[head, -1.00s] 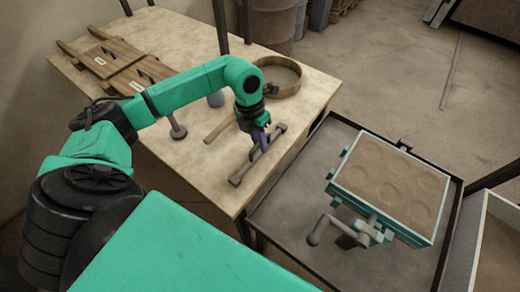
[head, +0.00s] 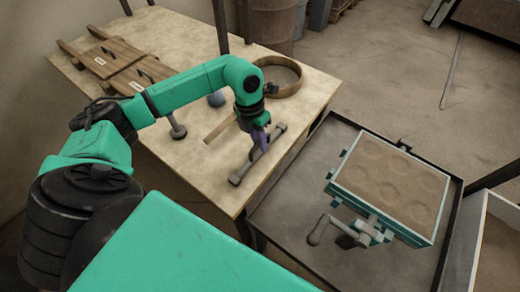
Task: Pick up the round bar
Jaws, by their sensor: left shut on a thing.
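The round bar (head: 243,173) is a grey rod with thicker ends, lying slantwise near the right front edge of the table (head: 215,190). My left gripper (head: 262,142) reaches down over its middle and is shut on it. The fingers cover part of the rod. I cannot tell whether the bar touches the table or is slightly raised. My right gripper is not in view.
Wooden boards with handles (head: 120,65) lie at the back left. A sand-filled mold box (head: 385,185) stands in a dark tray to the right.

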